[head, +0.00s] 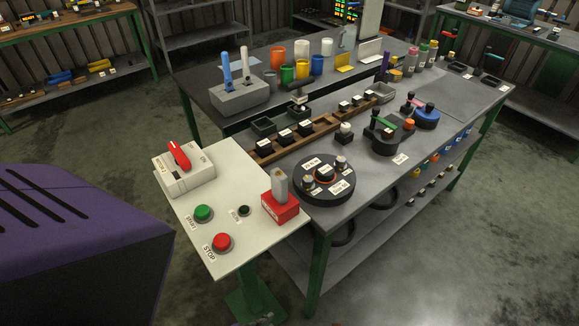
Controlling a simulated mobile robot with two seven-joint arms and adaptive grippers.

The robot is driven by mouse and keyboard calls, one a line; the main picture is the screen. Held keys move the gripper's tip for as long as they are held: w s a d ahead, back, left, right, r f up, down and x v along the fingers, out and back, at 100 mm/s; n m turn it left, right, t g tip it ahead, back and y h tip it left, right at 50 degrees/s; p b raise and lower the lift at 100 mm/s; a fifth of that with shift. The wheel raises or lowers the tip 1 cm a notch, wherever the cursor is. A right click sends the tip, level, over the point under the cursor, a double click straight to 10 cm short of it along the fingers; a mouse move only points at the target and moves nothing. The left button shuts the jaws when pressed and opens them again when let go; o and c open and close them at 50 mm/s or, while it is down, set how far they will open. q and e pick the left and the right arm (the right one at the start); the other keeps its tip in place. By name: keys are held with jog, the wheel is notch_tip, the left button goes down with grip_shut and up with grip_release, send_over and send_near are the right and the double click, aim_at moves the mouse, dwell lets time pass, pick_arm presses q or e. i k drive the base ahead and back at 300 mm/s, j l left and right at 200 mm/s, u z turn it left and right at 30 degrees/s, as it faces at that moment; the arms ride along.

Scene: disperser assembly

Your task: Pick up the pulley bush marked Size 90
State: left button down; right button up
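Several small dark bushes with white labels sit in a row in a long brown wooden rack (325,125) on the grey table. They include one at the left (285,136), one beside it (305,128) and others further right (345,107). A similar labelled piece (345,131) stands alone on the table in front of the rack, and another (298,106) behind it. The labels are too small to read, so I cannot tell which bush is Size 90. Neither of my grippers is in the head view.
A round black disc (324,180) with labelled parts lies at the table's near end. A white control panel (225,235) with start and stop buttons adjoins it. Black assemblies (384,137) stand right of the rack. Coloured cups (287,74) stand behind. Floor at right is clear.

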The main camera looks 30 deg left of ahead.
aim_at(324, 172)
jog(key=u, duration=0.7)
jog(key=j+z, duration=0.1)
jog(key=z, duration=0.15)
jog(key=k, duration=0.05)
